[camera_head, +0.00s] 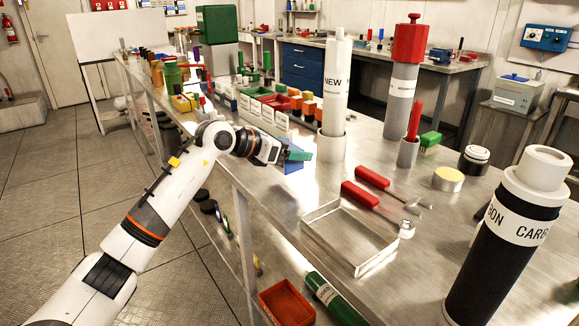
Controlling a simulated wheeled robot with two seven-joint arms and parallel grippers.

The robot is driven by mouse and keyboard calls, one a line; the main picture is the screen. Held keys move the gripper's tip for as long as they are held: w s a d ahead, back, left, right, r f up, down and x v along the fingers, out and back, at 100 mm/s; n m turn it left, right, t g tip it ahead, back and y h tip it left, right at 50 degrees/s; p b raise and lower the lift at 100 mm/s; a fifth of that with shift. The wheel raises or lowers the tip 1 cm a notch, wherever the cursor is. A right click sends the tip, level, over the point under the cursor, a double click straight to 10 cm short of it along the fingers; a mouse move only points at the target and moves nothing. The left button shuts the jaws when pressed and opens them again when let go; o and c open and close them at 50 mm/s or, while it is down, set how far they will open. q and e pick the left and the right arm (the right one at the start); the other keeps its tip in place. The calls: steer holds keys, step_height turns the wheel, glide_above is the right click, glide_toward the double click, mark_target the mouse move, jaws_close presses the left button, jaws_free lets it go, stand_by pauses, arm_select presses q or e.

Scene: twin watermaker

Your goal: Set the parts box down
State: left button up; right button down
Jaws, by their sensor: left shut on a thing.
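My left gripper (282,153) reaches in from the left over the near edge of the steel bench. It is shut on a small blue box with a green part at its top, which I take as the parts box (293,167). The box is at the bench's left side, just left of the white cylinder marked NEW (336,90). The gripper hides part of it, and I cannot tell whether its underside touches the bench. My right gripper is not in view.
A clear tray (345,238) and red-handled tools (375,205) lie nearer on the steel bench (440,218). Coloured bins (275,103) stand behind the gripper. A red-capped cylinder (403,85) and a large black cylinder (495,255) stand at right. A red bin (287,303) is below.

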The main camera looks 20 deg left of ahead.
arm_select(q)
step_height(320, 180, down, 3)
steer(key=shift+f, duration=0.35)
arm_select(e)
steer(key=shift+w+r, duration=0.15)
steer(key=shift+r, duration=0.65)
arm_select(q)
steer(key=shift+f+b, duration=0.1)
steer(key=shift+b, duration=0.2)
steer(key=o, duration=0.8)
steer(key=shift+o, duration=1.3)
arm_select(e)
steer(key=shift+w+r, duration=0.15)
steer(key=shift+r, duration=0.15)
